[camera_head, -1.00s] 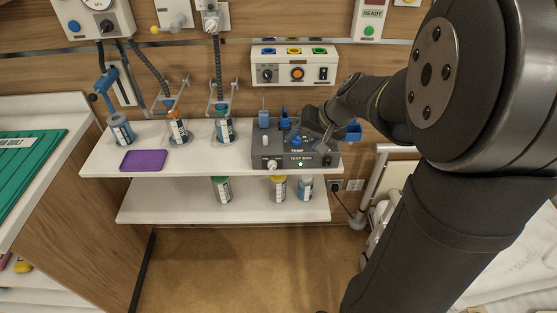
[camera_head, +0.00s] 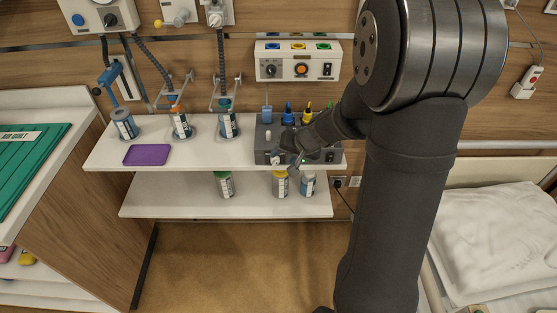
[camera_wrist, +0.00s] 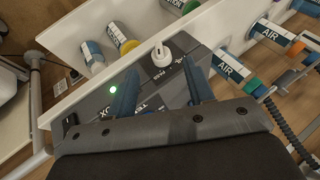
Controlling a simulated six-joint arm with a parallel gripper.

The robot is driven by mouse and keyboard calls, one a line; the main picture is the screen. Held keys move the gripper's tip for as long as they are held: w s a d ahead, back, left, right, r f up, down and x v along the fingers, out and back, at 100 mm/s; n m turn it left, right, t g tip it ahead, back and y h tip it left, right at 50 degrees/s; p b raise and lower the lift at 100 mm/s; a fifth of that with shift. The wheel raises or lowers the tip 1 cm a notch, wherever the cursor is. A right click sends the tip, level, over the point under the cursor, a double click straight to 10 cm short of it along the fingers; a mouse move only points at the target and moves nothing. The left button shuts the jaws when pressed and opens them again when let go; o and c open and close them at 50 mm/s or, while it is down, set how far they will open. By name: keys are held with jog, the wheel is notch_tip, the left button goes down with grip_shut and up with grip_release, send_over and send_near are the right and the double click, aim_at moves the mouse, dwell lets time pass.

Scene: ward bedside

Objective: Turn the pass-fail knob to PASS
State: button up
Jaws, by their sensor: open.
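The dark grey test box (camera_head: 325,157) stands on the upper white shelf. Its white knob (camera_wrist: 161,52) sits on the front face and shows in the wrist view with lettering beside it. In the head view the knob (camera_head: 276,160) is small, close to my gripper. My gripper (camera_wrist: 161,74) is open, with its two blue fingers over the box. The knob appears between and just beyond the fingertips, with nothing held. In the head view my gripper (camera_head: 288,160) is at the box's front. Whether the fingers touch the knob, and which way it points, I cannot tell.
A purple mat (camera_head: 147,154) and several canisters are to the left. A lower shelf (camera_head: 170,203) holds bottles. A white wall panel (camera_head: 297,61) hangs behind.

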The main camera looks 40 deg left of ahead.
aim_at(277, 161)
jog(key=shift+x, duration=2.5)
jog(key=shift+c, duration=0.2)
jog(key=c, duration=0.9)
jog(key=shift+d, duration=0.1)
jog(key=shift+c, duration=0.2)
